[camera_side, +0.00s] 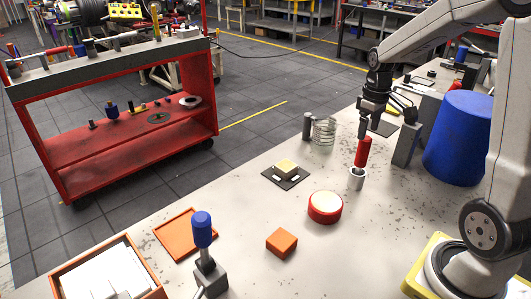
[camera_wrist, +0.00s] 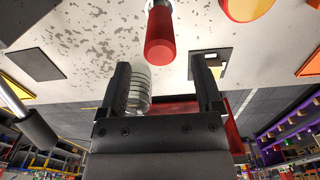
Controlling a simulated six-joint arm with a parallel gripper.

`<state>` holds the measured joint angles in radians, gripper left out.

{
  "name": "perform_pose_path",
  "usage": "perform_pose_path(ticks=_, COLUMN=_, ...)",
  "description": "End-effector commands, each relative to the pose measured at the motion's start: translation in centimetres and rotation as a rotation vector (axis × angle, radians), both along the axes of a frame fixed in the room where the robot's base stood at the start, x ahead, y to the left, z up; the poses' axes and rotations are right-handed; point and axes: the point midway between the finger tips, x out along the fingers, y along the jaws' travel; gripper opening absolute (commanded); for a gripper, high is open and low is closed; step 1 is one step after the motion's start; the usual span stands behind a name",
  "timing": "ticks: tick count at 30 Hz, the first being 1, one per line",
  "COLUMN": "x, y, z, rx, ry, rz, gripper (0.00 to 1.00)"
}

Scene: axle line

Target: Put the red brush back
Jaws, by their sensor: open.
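The red brush (camera_side: 363,152) shows as a red handle standing nearly upright, with its lower end in a small white cup (camera_side: 356,180). Its bristles are not visible. My gripper (camera_side: 362,131) is just above the top of the red handle in the side view. In the wrist view my gripper (camera_wrist: 160,66) has its two fingers spread wide with nothing held between them. The red handle (camera_wrist: 160,40) shows there just past the fingertips, roughly centred between them. A second handle, blue (camera_side: 202,231), stands upright in a grey block (camera_side: 209,279) at the table's front.
An orange block (camera_side: 282,243) and orange tray (camera_side: 183,238) lie nearer. A blue bucket (camera_side: 459,140) stands at right.

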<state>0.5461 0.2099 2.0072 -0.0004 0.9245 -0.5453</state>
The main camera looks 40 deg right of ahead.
Motion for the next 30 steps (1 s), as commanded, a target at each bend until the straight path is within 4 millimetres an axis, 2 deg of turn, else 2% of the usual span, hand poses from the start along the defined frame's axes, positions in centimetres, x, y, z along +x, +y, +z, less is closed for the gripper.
perform_pose_path(ticks=6, x=0.0, y=0.0, z=3.5, rx=-0.001, ry=-0.002, rz=0.000, gripper=0.84)
perform_pose_path(ticks=12, x=0.0, y=0.0, z=5.3, rx=0.000, ry=-0.001, rz=0.000, gripper=0.84)
perform_pose_path(ticks=30, x=0.0, y=0.0, z=5.7, rx=0.000, ry=0.000, rz=0.000, gripper=0.84)
